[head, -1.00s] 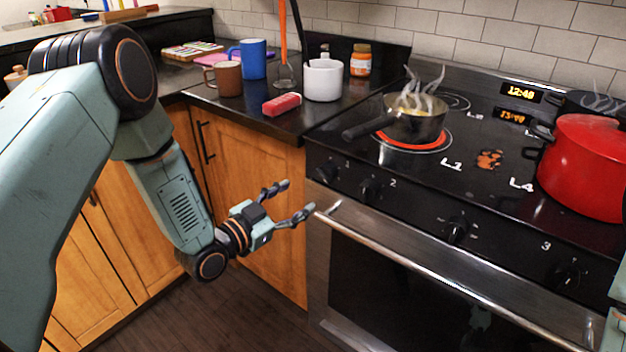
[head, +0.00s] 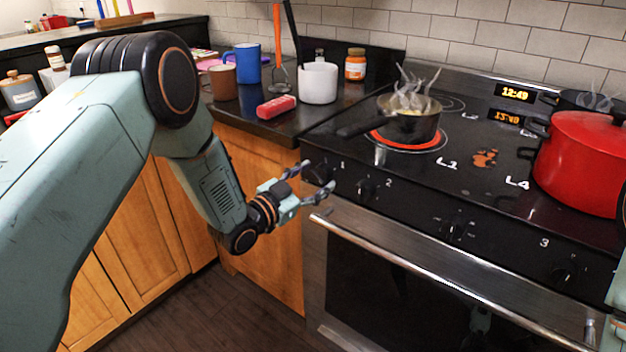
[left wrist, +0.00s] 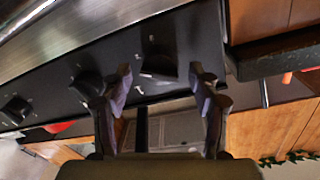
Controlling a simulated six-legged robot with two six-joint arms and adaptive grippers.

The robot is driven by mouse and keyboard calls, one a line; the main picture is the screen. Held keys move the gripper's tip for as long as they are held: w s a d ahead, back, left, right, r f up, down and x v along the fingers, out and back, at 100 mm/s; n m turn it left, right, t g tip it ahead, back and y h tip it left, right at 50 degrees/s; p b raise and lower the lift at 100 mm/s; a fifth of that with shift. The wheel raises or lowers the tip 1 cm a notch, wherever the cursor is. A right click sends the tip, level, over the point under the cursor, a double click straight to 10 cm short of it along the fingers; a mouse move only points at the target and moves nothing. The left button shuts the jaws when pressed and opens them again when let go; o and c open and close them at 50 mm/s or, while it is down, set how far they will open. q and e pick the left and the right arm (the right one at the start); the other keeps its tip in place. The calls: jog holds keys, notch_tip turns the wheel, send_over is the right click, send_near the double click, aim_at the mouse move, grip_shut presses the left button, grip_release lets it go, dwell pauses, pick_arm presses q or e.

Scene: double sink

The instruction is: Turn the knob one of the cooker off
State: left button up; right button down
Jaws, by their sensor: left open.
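Knob one (head: 318,174) is a dark knob at the left end of the cooker's front panel, beside the label 1. My left gripper (head: 312,180) is open, with its fingertips at this knob in the head view and partly over it. In the left wrist view, knob one (left wrist: 158,66) lies in the gap between the two spread fingers (left wrist: 160,73); whether they touch it I cannot tell. The cooker (head: 470,190) carries a steaming pan (head: 410,125) on a glowing red ring. My right gripper is not in view.
Knob 2 (head: 366,188) sits close to the right of knob one. The oven handle (head: 440,277) sticks out below the panel. A red pot (head: 585,165) stands on the cooker's right.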

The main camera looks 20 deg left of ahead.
pick_arm(q)
jog(key=c, duration=1.1)
jog(key=shift+c, duration=0.2)
